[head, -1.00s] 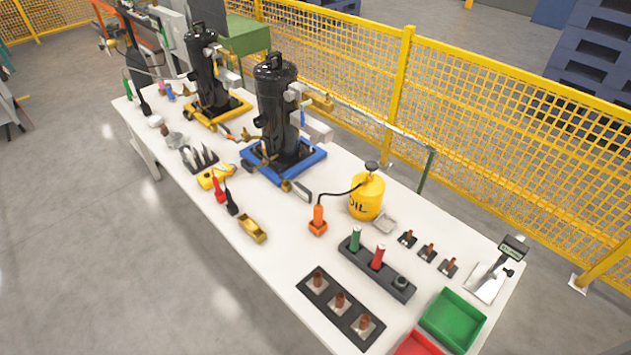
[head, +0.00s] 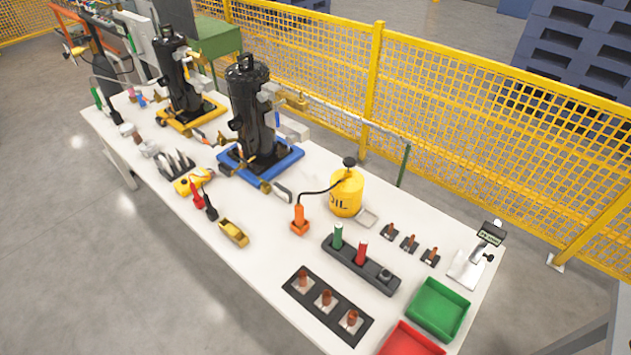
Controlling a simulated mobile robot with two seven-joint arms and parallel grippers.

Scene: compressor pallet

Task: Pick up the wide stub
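Several copper-coloured stubs stand on the white table (head: 262,262) in the head view. Three stand in a row on light squares in a black holder (head: 292,294) at the near edge: a left stub (head: 303,280), a middle stub (head: 326,298) and a right stub (head: 352,318). Three smaller-looking ones stand on separate dark bases farther right: one stub (head: 390,230), another stub (head: 410,241) and a third stub (head: 432,254). I cannot tell from this distance which stub is the wide one. Neither of my grippers is in view.
A dark rack (head: 345,263) with green and red cylinders stands between the stub rows. A green tray (head: 438,309), a red tray (head: 410,342) and a scale-like device (head: 470,265) are at the right end. A yellow oil can (head: 346,195) and two black compressors stand farther back.

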